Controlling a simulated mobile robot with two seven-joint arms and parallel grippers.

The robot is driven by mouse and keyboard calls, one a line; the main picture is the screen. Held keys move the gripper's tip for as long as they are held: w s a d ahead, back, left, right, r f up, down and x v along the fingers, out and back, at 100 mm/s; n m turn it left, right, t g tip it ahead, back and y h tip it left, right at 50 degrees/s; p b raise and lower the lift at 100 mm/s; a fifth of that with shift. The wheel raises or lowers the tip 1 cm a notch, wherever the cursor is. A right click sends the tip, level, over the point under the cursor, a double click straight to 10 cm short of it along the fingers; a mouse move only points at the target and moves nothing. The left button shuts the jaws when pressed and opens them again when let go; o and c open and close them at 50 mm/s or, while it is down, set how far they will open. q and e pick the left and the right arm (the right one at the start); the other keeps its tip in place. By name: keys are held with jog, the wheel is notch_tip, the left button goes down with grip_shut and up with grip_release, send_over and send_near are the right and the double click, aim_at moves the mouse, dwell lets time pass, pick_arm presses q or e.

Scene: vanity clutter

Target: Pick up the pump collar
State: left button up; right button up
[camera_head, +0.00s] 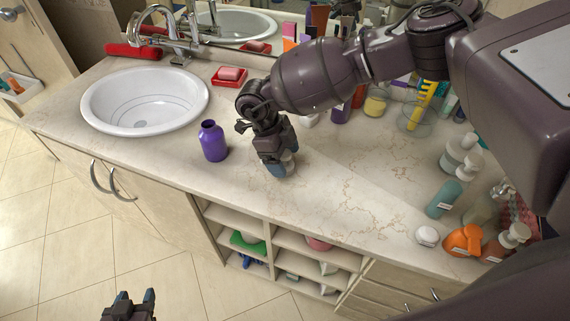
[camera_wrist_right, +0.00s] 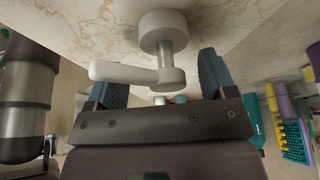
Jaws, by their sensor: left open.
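The pump collar (camera_wrist_right: 163,30) is white and stands on the marble counter, with its stem and spout (camera_wrist_right: 125,73) pointing towards my right gripper in the right wrist view. My right gripper (camera_wrist_right: 163,75) is open, its two blue-grey fingers on either side of the pump head with visible gaps. In the head view my right gripper (camera_head: 279,168) points down at the counter, largely hiding the collar. My left gripper (camera_head: 131,303) is open and empty, low over the floor at the bottom left.
An open purple bottle (camera_head: 213,141) stands left of my right gripper. A sink (camera_head: 145,101) and a red soap dish (camera_head: 229,78) lie further left. Several bottles, including an orange one (camera_head: 464,240), crowd the right end. The counter's middle front is clear.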

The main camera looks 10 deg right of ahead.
jog(key=c, duration=1.2)
jog(key=shift+c, duration=0.2)
jog(key=shift+r, duration=0.1)
